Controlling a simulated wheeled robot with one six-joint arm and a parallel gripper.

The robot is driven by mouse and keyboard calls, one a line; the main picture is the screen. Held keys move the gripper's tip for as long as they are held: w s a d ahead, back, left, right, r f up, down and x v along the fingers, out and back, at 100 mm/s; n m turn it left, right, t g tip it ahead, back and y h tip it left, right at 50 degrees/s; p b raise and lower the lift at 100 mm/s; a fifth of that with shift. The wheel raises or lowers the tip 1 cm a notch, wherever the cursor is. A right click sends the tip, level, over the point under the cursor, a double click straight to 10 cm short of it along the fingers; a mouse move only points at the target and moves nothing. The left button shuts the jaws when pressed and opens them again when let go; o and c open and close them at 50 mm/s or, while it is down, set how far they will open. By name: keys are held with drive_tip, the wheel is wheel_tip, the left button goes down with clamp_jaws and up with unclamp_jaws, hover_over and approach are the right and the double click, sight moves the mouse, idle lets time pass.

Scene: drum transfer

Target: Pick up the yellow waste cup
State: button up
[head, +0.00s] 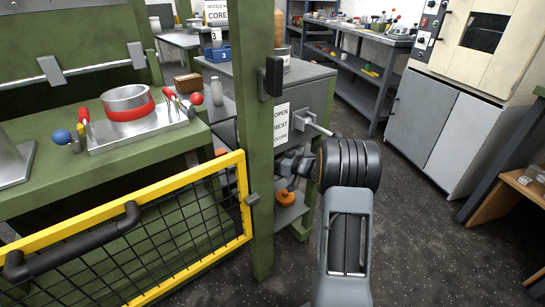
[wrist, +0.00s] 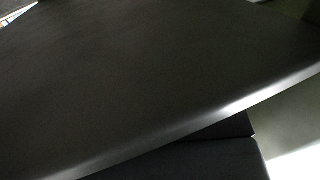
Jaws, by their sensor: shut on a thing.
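No yellow cup can be made out in either view. In the head view my arm reaches up from the bottom, and its dark wrist end lies left of the thick black joint, in front of the grey cabinet. My gripper (head: 290,165) is small and dark there, beside the green post. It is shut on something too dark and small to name. A small orange object (head: 285,196) shows just below it; I cannot tell whether they touch. In the wrist view a dark smooth surface (wrist: 150,75) with a rounded lit edge fills most of the picture.
The grey cabinet (head: 310,92) has a protruding handle (head: 318,129). A green post (head: 260,200) and a yellow-framed mesh gate (head: 130,235) stand left. A metal pan with a red band (head: 128,103) sits on the green bench.

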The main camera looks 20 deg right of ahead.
drive_tip(key=shift+c, duration=0.6)
drive_tip(key=shift+r, duration=0.15)
